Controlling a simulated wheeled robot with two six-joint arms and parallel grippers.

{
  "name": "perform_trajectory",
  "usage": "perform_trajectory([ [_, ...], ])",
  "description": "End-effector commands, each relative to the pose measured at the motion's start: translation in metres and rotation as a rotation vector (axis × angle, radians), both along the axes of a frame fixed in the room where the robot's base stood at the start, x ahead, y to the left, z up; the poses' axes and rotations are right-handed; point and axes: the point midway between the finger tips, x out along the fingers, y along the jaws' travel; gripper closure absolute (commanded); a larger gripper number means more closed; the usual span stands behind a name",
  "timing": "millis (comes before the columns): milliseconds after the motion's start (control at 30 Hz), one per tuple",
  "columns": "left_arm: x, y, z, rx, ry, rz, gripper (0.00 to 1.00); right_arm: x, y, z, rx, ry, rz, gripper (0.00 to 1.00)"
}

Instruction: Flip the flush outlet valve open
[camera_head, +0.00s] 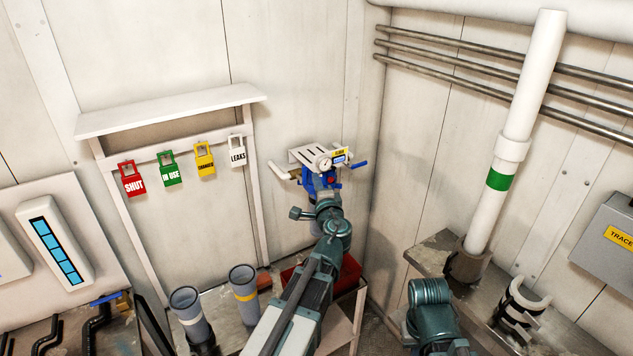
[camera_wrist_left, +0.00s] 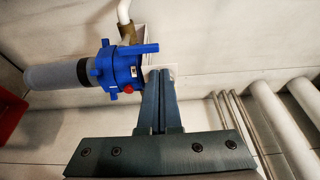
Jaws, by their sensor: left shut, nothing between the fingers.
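A blue valve head (camera_wrist_left: 117,70) with a grey canister (camera_wrist_left: 52,76) shows in the left wrist view. A blue lever (camera_wrist_left: 140,48) sticks out from it to the right, beside a brass fitting (camera_wrist_left: 127,33). A red knob (camera_wrist_left: 127,88) sits on its side. My left gripper (camera_wrist_left: 160,73) is shut and empty. Its tips appear just right of the blue head, near the lever's end; I cannot tell whether they touch. In the head view a blue handle (camera_head: 358,164) shows right of a gauge (camera_head: 323,163), and my left arm hides the lower fixture. My right gripper is not visible.
A white bracket (camera_head: 303,155) holds the gauge. Colored tags, including a red SHUT tag (camera_head: 132,179), hang on a rack at left. Two grey cups (camera_head: 243,291) stand below. A red bin (camera_head: 349,271) sits under the fixture. A white pipe (camera_head: 503,165) rises at right.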

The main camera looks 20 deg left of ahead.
Motion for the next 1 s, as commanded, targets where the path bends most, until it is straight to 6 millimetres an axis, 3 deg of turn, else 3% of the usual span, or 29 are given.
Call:
perform_trajectory([
  [100,0.023,0.013,0.000,0.000,0.000,0.002,1.00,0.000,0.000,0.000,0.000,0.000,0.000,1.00],
  [400,0.054,0.034,0.000,0.000,0.000,0.001,1.00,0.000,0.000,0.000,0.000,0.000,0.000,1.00],
  [1000,0.059,0.039,0.000,-0.005,-0.005,0.001,1.00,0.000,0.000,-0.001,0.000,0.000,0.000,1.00],
])
